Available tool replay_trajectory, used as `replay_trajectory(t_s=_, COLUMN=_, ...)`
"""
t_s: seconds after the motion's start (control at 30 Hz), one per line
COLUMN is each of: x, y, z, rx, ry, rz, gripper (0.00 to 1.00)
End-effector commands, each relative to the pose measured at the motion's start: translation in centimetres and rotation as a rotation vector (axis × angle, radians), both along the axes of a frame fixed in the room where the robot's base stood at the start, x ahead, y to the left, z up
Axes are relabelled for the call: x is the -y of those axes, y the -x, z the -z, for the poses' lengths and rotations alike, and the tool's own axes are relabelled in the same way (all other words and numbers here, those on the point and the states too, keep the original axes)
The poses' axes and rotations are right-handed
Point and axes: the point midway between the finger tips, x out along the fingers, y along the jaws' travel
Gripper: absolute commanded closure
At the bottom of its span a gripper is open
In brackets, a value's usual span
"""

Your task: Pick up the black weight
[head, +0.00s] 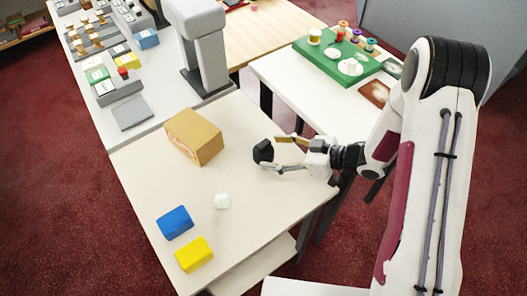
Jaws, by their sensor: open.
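The black weight (263,151) stands on the cream table, right of the cardboard-brown box. My gripper (277,153) reaches in from the right, low over the table, with its fingers pointing left. Its two fingers are spread apart, and the weight is at or just between their tips. I cannot tell whether either finger touches it. The weight's right side is close to the fingers.
A brown box (194,137) stands left of the weight. A green board (338,58) with spools is on the table behind. The table's front right is clear.

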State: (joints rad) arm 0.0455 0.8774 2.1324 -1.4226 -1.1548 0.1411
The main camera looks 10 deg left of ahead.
Motion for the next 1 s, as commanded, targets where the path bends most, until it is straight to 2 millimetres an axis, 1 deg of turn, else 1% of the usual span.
replay_trajectory(t_s=0.1, x=-1.2, y=-0.2, z=0.6, rx=-0.001, ry=0.000, rz=-0.002, gripper=0.37)
replay_trajectory(t_s=0.3, x=-2.3, y=-0.5, z=1.0, rx=0.000, ry=0.000, rz=-0.001, gripper=0.37)
replay_trajectory(t_s=0.83, x=-2.4, y=-0.5, z=1.1, rx=0.000, ry=0.000, rz=0.000, gripper=0.37)
replay_trajectory(t_s=0.87, x=-2.4, y=-0.5, z=1.1, rx=0.000, ry=0.000, rz=0.000, gripper=0.40)
replay_trajectory(t_s=0.9, x=-2.4, y=-0.5, z=1.1, rx=0.000, ry=0.000, rz=0.000, gripper=0.50)
replay_trajectory(t_s=0.97, x=-2.4, y=-0.5, z=1.1, rx=0.000, ry=0.000, rz=0.000, gripper=0.66)
replay_trajectory(t_s=1.0, x=-2.4, y=-0.5, z=1.1, rx=0.000, ry=0.000, rz=0.000, gripper=0.76)
